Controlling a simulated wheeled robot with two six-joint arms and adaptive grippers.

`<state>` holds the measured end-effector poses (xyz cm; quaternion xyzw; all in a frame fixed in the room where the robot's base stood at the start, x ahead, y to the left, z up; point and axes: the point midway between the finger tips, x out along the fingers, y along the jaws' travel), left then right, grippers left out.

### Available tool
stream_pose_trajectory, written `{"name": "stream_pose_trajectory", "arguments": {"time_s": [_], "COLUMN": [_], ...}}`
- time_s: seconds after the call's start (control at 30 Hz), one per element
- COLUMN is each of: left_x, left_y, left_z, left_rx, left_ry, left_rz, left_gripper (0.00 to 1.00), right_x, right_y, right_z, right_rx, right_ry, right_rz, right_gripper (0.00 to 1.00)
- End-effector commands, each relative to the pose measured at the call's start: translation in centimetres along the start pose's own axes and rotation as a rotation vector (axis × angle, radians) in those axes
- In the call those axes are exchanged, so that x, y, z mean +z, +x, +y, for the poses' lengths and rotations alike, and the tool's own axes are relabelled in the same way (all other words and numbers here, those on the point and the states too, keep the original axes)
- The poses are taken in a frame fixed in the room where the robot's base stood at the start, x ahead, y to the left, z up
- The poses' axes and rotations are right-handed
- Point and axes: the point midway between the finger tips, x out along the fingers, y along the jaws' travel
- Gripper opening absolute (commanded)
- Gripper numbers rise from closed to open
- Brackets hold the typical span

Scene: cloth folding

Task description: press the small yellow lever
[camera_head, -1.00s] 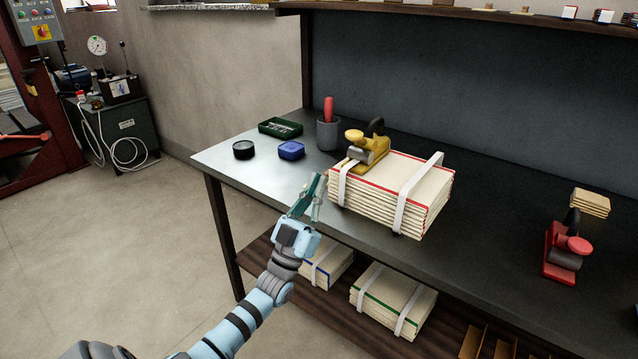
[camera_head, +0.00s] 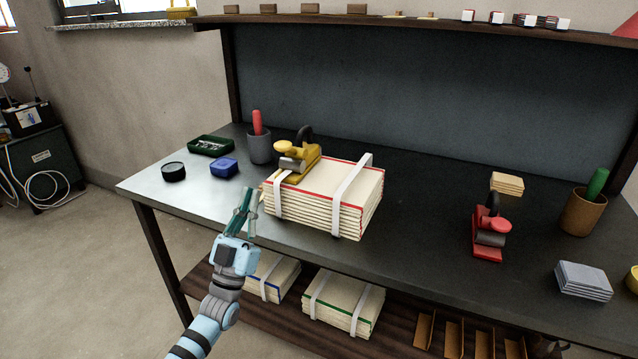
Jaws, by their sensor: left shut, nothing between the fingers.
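A yellow tool (camera_head: 299,163) with a round yellow knob and a dark curved handle sits on top of a strapped stack of cloth or paper (camera_head: 322,206) on the workbench. The small yellow lever seems to be part of this tool, but I cannot make it out separately. My left gripper (camera_head: 248,204) is in front of the stack's left front corner, below and left of the yellow tool. Its greenish fingers are shut and empty, pointing up and away. It looks apart from the tool. My right gripper is not in view.
A red tool (camera_head: 489,236) stands right. Strapped stacks (camera_head: 343,302) lie on the lower shelf. The bench between stack and red tool is clear.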

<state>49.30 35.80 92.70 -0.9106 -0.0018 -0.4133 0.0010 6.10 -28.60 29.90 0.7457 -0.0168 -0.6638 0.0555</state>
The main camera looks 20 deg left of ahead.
Motion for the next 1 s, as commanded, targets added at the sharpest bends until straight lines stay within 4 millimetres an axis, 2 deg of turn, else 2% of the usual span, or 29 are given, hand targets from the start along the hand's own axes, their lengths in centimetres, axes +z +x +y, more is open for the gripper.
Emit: {"name": "stream_pose_trajectory", "arguments": {"time_s": [0.07, 0.17, 0.27, 0.3, 0.4, 0.5, 0.57, 0.6, 0.73, 0.83, 1.0], "left_x": [-1.0, -3.8, -8.9, -10.6, -13.4, -14.6, -14.1, -13.4, -10.6, -9.4, -9.0], "left_y": [1.1, 3.9, 8.9, 11.3, 17.1, 21.1, 21.3, 20.6, 16.6, 14.6, 13.9], "left_z": [-0.1, -0.5, -0.2, 0.1, 1.2, 2.5, 2.7, 2.6, 1.7, 0.6, 0.1], "left_rx": [0.004, 0.028, 0.090, 0.120, 0.194, 0.236, 0.225, 0.205, 0.103, 0.031, -0.002], "left_ry": [0.004, 0.026, 0.054, 0.061, 0.056, 0.045, 0.042, 0.040, 0.024, 0.013, -0.002], "left_rz": [-0.002, 0.002, 0.014, -0.014, -0.174, -0.436, -0.606, -0.707, -0.956, -1.065, -1.100], "left_gripper": [0.00, 0.00, 0.00, 0.00, 0.00, 0.00, 0.00, 0.00, 0.00, 0.00, 0.00], "right_x": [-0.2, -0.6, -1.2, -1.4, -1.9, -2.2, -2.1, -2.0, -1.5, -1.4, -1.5], "right_y": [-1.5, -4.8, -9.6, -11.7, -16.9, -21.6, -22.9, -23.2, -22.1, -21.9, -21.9], "right_z": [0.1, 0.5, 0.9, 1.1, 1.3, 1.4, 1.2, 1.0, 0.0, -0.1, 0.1], "right_rx": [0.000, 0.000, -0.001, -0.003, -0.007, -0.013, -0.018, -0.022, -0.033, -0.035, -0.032], "right_ry": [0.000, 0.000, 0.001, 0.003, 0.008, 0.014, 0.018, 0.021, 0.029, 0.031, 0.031], "right_rz": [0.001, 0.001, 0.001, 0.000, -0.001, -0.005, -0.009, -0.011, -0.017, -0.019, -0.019], "right_gripper": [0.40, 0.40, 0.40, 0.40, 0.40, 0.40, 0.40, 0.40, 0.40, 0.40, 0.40]}}
